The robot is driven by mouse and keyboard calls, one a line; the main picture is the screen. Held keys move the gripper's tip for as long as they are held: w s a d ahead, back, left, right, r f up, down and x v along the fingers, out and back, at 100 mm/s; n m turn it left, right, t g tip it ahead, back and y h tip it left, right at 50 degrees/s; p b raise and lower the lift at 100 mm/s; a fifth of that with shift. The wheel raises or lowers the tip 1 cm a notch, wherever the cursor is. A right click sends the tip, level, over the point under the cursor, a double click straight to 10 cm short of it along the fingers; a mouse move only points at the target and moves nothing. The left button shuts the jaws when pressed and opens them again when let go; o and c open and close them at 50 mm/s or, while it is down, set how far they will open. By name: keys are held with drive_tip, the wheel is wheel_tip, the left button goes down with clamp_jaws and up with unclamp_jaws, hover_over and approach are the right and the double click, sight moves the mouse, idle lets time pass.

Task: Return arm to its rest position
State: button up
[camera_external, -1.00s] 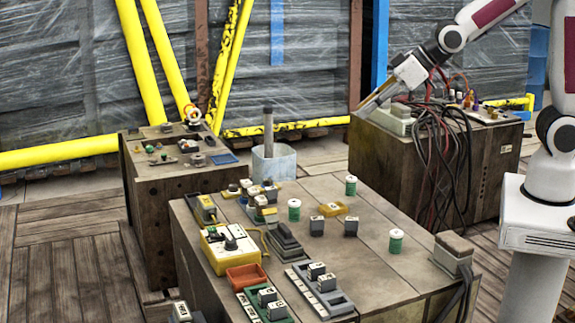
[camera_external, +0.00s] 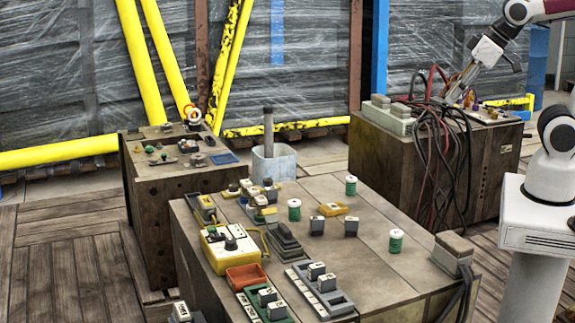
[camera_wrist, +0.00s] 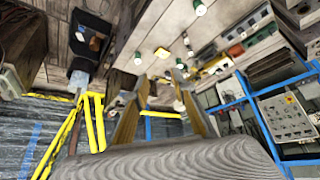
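My gripper (camera_external: 455,92) hangs at the upper right of the external view, pointing down and left. It is over the dark block-like stand at the back right, close to the cables and the small devices on top. In the wrist view my gripper (camera_wrist: 161,82) shows two fingers with a gap between them. Nothing is visibly held. The exact clearance between the fingertips and the stand top is hard to tell.
The back-right stand (camera_external: 385,160) carries a pale switch box (camera_external: 388,118) and hanging dark and red cables (camera_external: 440,145). The front worktable (camera_external: 335,245) holds small blocks, green-and-white spools (camera_external: 396,241) and trays. Another cabinet (camera_external: 150,205) stands at left.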

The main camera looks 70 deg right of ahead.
drive_tip(key=s+d, duration=0.1)
drive_tip(key=s, duration=0.5)
drive_tip(key=shift+s+f+m+g, duration=0.25)
drive_tip(key=shift+f+m+g, duration=0.05)
drive_tip(key=shift+g, duration=0.1)
idle(2.3)
